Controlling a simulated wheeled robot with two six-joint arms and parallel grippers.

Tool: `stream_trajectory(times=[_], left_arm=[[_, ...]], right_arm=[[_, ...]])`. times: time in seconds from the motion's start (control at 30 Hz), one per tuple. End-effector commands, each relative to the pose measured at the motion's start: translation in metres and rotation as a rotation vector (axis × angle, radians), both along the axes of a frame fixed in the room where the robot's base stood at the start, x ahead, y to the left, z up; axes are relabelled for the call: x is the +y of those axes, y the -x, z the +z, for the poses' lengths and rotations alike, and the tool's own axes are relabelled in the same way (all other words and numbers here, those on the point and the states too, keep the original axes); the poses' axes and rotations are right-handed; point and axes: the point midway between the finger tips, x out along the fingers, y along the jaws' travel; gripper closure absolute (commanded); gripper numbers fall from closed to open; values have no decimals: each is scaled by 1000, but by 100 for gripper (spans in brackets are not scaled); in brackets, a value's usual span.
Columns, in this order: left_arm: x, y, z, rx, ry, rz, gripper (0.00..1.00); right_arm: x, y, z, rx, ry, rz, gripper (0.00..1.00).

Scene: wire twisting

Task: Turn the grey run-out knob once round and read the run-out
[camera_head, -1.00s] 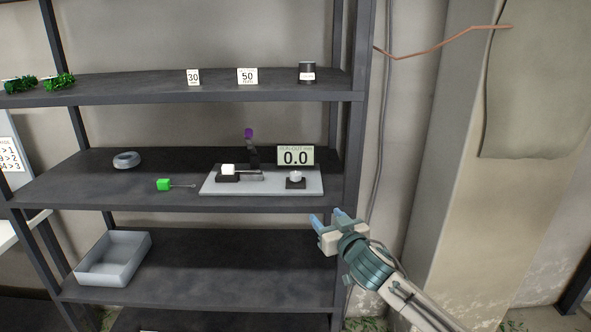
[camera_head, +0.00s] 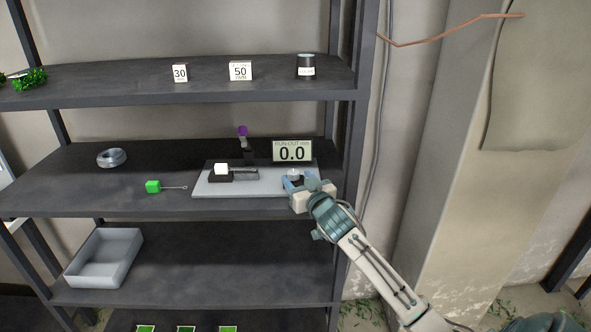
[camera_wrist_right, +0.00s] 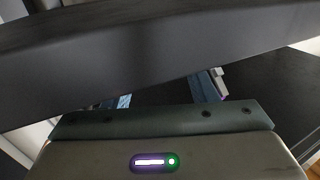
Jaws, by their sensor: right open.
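The run-out display (camera_head: 292,151) reads 0.0 and stands at the back of a light grey plate (camera_head: 222,190) on the middle shelf. The small grey knob (camera_head: 293,174) is at the plate's right end. My right gripper (camera_head: 302,181) is open at the shelf's front edge, its blue fingertips beside the knob. I cannot tell whether they touch it. In the right wrist view the two blue fingers (camera_wrist_right: 162,94) are apart, and the knob is not clearly seen there. My left gripper is not in view.
The shelf upright (camera_head: 345,150) is close to the right. An empty grey bin (camera_head: 105,258) is below.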

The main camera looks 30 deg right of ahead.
Motion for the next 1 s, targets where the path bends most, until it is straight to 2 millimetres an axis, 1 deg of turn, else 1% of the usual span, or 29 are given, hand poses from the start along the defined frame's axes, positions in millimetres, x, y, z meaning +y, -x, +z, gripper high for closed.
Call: stream_trajectory(times=[0.03,0.1,0.2,0.27,0.37,0.53,0.57,0.6,0.77,0.8,1.0], left_arm=[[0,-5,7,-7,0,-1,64],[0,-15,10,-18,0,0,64],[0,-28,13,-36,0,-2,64],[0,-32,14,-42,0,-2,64],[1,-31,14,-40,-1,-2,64],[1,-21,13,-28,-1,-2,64],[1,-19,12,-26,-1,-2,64],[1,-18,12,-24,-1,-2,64],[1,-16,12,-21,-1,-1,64],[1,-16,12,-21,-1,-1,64],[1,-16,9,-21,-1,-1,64]], right_arm=[[-1,-7,3,2,-3,-1,47],[-2,-14,2,1,-2,-1,47],[-3,-20,1,1,-1,0,47],[-3,-22,0,1,-1,0,47],[-4,-23,-1,0,0,0,47],[-4,-23,-1,0,0,0,47],[-4,-23,-1,0,0,0,51],[-4,-23,-1,0,1,0,59],[-4,-23,-1,1,1,0,91],[-4,-23,-1,1,0,0,92],[-3,-23,-2,0,0,-13,92]])
